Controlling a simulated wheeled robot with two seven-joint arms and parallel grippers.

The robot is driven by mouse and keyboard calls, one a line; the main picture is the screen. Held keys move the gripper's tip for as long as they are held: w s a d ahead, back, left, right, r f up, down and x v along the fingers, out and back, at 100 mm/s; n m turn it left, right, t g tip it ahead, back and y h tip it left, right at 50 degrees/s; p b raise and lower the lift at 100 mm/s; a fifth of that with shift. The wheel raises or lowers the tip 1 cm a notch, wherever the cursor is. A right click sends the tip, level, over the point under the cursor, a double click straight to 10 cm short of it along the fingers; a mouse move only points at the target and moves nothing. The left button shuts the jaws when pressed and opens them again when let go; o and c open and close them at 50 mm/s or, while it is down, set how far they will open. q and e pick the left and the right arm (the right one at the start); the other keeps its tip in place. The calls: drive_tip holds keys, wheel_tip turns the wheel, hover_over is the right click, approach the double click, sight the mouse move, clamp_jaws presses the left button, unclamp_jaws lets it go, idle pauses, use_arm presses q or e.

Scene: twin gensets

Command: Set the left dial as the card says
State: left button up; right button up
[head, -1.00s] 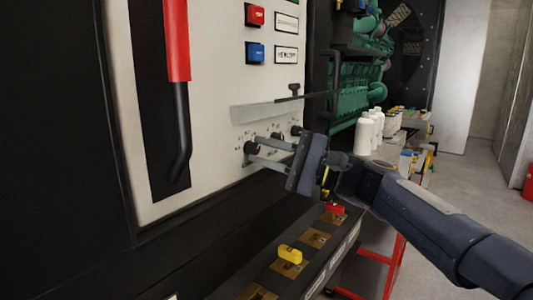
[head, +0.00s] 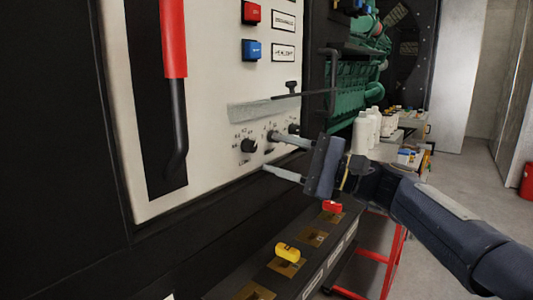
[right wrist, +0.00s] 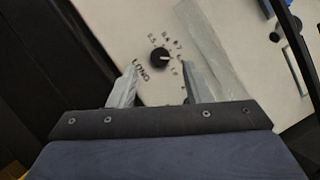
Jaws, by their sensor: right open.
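The left dial (head: 248,145) is a round black knob with small printed marks around it, on the white panel. My right gripper (head: 268,152) is open and empty, with its fingertips to the right of the left dial in the head view. In the right wrist view, a black dial (right wrist: 160,57) with a pale pointer line shows just beyond and between the open fingertips (right wrist: 161,68). Marks around it include the word LONG. A right-hand dial (head: 294,128) is also on the panel. I cannot make out a card with a setting. My left gripper is not in view.
A grey strip (head: 262,108) juts from the panel above the dials. A red and black lever (head: 174,60) is at the left. White bottles (head: 363,132) stand behind my right gripper.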

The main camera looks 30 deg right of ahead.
drive_tip(key=v, duration=0.4)
drive_tip(key=shift+a, duration=0.1)
idle(0.4)
drive_tip(key=s+a+f+n+g+h+p, duration=0.3)
drive_tip(key=s+a+f+n, duration=0.1)
drive_tip(key=f, duration=0.4)
drive_tip(key=s+a+f+n+g+h+p, duration=0.3)
drive_tip(key=s+a+f+n, duration=0.1)
drive_tip(key=s+f, duration=0.3)
drive_tip(key=s+a+f+n+g+h+p, duration=0.3)
drive_tip(key=s+a+f+n, duration=0.2)
drive_tip(key=f, duration=0.4)
drive_tip(key=shift+s+f+n+h, duration=0.2)
drive_tip(key=shift+s+n+h, duration=0.1)
drive_tip(key=shift+h, duration=0.1)
drive_tip(key=shift+w+a+r, duration=0.1)
